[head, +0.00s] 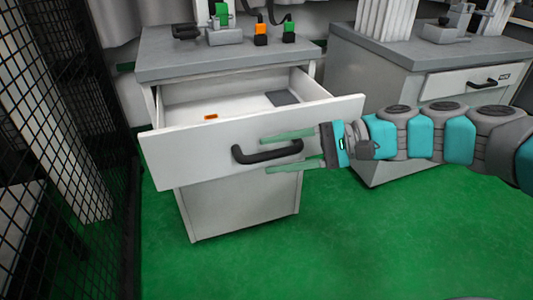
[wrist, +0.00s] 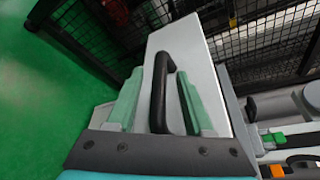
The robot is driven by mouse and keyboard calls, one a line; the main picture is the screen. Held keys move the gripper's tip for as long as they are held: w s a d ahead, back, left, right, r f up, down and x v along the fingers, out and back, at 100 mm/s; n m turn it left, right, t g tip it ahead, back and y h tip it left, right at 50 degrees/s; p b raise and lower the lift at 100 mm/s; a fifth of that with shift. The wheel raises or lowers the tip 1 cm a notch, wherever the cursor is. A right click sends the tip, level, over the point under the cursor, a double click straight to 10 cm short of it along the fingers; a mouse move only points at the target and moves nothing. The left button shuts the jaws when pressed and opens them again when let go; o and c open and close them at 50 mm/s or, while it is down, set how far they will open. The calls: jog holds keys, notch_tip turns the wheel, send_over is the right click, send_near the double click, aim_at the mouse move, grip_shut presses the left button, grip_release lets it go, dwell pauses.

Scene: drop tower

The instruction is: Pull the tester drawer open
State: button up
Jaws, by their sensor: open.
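The tester drawer (head: 190,152) in the left cabinet stands pulled out, with its inside visible from above. An orange piece (head: 211,117) and a flat grey piece (head: 283,97) lie in it. Its black bar handle (head: 267,152) is on the white front. My gripper (head: 290,150) comes from the right with green fingers apart, one above and one below the right part of the handle. In the wrist view the handle (wrist: 161,90) lies between the two open fingers (wrist: 159,105), with gaps visible. I cannot tell whether either finger touches it.
A second cabinet with a closed drawer (head: 465,84) stands at the right, behind my arm. A black mesh fence (head: 70,120) runs along the left. Green and orange items (head: 260,30) stand on the left cabinet's grey top (head: 180,60). The green floor (head: 330,240) in front is clear.

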jog(key=v, duration=0.5)
jog(key=shift+d, duration=0.15)
